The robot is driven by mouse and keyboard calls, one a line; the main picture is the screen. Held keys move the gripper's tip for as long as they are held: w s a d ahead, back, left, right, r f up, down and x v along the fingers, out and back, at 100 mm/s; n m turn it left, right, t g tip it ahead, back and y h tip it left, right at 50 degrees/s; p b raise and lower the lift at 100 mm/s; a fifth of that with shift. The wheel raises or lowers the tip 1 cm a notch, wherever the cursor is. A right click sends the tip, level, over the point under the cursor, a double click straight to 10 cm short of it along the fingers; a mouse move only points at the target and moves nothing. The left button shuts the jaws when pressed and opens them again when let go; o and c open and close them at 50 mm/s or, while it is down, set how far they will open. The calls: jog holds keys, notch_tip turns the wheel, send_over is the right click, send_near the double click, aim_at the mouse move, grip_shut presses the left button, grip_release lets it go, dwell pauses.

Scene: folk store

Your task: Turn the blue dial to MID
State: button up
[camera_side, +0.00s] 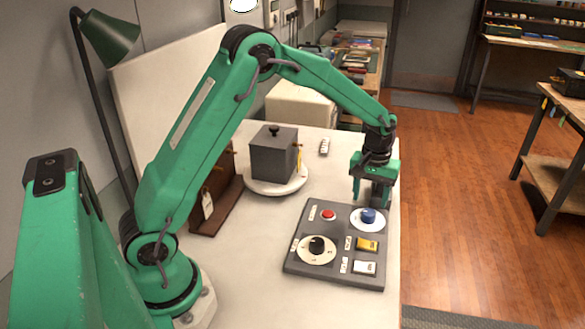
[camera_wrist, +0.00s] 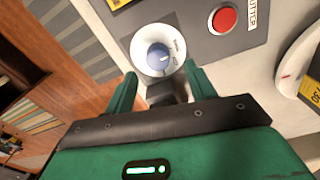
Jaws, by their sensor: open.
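The blue dial (camera_side: 368,216) stands on a round white plate at the far right corner of the grey control panel (camera_side: 304,275). In the wrist view the blue dial (camera_wrist: 158,56) has a pale pointer mark, and the lettering around it is too small to read. My gripper (camera_side: 372,203) is just behind and above the dial in the side view, pointing down. In the wrist view my gripper (camera_wrist: 160,85) has its fingers spread, one on each side of the dial's plate and nearer the camera. Nothing is between the fingers.
The panel also carries a red button (camera_side: 328,214), a black knob (camera_side: 317,245), a yellow switch (camera_side: 367,244) and a white switch (camera_side: 365,267). A grey box (camera_side: 272,155) stands on a round white base behind. Bare tabletop (camera_side: 250,250) lies left of the panel.

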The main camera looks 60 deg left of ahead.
aim_at(368, 212)
jog(key=shift+d+f, duration=0.15)
jog(key=shift+f, duration=2.4)
jog(key=c, duration=1)
